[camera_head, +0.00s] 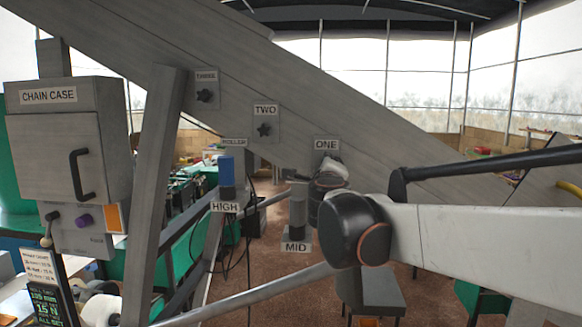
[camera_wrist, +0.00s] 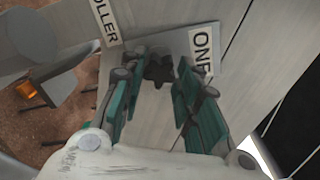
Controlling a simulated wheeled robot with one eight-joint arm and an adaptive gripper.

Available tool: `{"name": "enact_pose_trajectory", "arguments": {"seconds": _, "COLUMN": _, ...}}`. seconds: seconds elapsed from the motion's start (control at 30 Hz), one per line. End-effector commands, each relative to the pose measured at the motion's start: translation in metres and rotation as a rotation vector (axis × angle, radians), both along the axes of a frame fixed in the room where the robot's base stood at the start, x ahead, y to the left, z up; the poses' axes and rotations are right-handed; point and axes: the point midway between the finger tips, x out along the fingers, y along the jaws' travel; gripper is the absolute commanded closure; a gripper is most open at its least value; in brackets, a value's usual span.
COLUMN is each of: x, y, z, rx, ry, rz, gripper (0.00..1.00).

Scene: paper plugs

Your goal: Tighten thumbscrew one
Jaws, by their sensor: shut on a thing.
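Thumbscrew one (camera_wrist: 158,68) is a dark star-shaped knob on a grey plate beside the ONE label (camera_wrist: 203,50) in the wrist view. My gripper (camera_wrist: 159,75) has its green-padded fingers on either side of the knob and is shut on it at the fingertips. In the head view my gripper (camera_head: 331,170) is at the plate under the ONE label (camera_head: 327,144), and my arm and gripper hide the knob there.
Thumbscrew two (camera_head: 264,129) and thumbscrew three (camera_head: 205,95) sit up the sloping grey beam (camera_head: 150,40). A blue-topped post marked HIGH (camera_head: 226,165) and a grey post marked MID (camera_head: 297,205) stand nearby. The chain case (camera_head: 55,145) is at left.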

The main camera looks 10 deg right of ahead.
Motion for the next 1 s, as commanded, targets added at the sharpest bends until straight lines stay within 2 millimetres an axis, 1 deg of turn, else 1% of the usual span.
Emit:
{"name": "enact_pose_trajectory", "arguments": {"seconds": 0.23, "x": 0.0004, "y": -0.0005, "z": 0.0004, "rx": 0.012, "ry": -0.003, "rz": -0.001, "gripper": 0.95}}
{"name": "enact_pose_trajectory", "arguments": {"seconds": 0.33, "x": 0.0005, "y": -0.0006, "z": 0.0003, "rx": 0.085, "ry": -0.022, "rz": -0.001, "gripper": 0.95}}
{"name": "enact_pose_trajectory", "arguments": {"seconds": 1.0, "x": 0.0005, "y": -0.0011, "z": 0.0008, "rx": 0.902, "ry": -0.229, "rz": -0.002, "gripper": 0.96}}
